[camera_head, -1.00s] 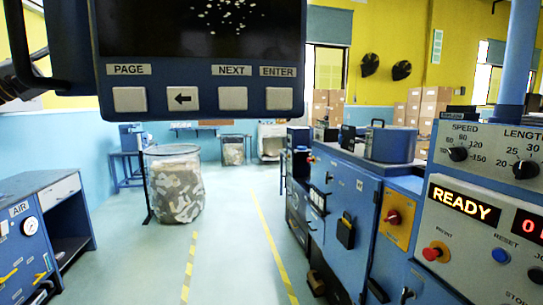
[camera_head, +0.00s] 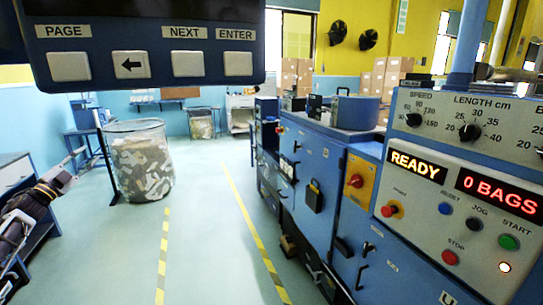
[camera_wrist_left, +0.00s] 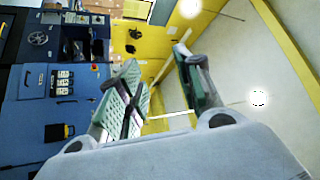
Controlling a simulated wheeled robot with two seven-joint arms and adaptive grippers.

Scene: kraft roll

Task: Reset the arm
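My left gripper (camera_head: 66,170) is at the lower left of the head view, at the end of my dark arm. In the left wrist view its two fingers (camera_wrist_left: 157,66) with green pads stand apart. Nothing shows between them, so it is open and empty. It touches nothing that I can see.
A blue machine panel (camera_head: 470,185) at right reads READY and 0 BAGS. A hanging button panel (camera_head: 150,88) fills the upper left. A mesh bin (camera_head: 140,160) of scraps stands behind the left gripper. Blue cabinets (camera_head: 325,185) line the right; the middle floor is clear.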

